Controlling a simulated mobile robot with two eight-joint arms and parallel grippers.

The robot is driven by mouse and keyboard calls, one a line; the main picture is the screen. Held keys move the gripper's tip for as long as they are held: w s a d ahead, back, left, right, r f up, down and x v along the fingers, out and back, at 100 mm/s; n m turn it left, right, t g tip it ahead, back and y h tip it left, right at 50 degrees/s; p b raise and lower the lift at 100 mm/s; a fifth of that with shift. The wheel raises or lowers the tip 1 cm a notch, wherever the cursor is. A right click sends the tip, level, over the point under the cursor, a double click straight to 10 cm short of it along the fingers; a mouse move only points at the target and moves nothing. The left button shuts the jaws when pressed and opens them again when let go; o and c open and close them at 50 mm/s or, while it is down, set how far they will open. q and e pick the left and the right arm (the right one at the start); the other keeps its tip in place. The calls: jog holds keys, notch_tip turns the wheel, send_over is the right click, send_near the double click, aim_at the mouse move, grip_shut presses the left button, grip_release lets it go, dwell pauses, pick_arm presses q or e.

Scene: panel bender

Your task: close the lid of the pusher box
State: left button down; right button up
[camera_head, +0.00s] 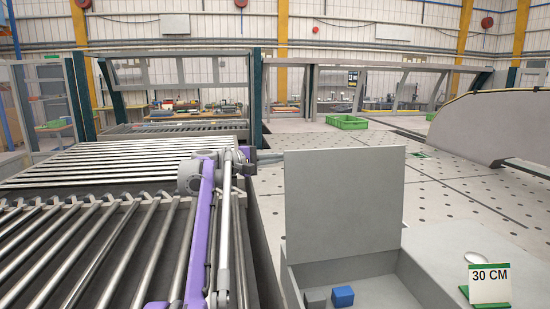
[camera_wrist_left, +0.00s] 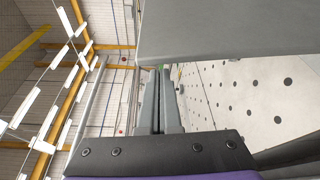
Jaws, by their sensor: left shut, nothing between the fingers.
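The pusher box (camera_head: 372,270) is a light grey open box at the bottom right of the head view. Its flat grey lid (camera_head: 344,205) stands upright along the box's far side, so the box is open. My left gripper (camera_head: 272,157) is shut and empty, at the lid's upper left corner in the head view; part of it seems hidden behind the lid. The left wrist view shows its closed fingers (camera_wrist_left: 158,102) with the grey lid (camera_wrist_left: 235,30) close by above them. I cannot tell whether they touch. My right gripper is not in view.
A blue cube (camera_head: 342,296) and a grey cube (camera_head: 316,299) lie inside the box. A "30 CM" sign (camera_head: 489,284) and a white disc (camera_head: 476,257) are at its right. A roller conveyor (camera_head: 90,235) fills the left. A green crate (camera_head: 346,122) stands far back.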

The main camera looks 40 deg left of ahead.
pick_arm(q)
jog(key=shift+s+d, duration=0.35)
jog(key=shift+d, duration=0.2)
jog(key=shift+s, duration=0.1)
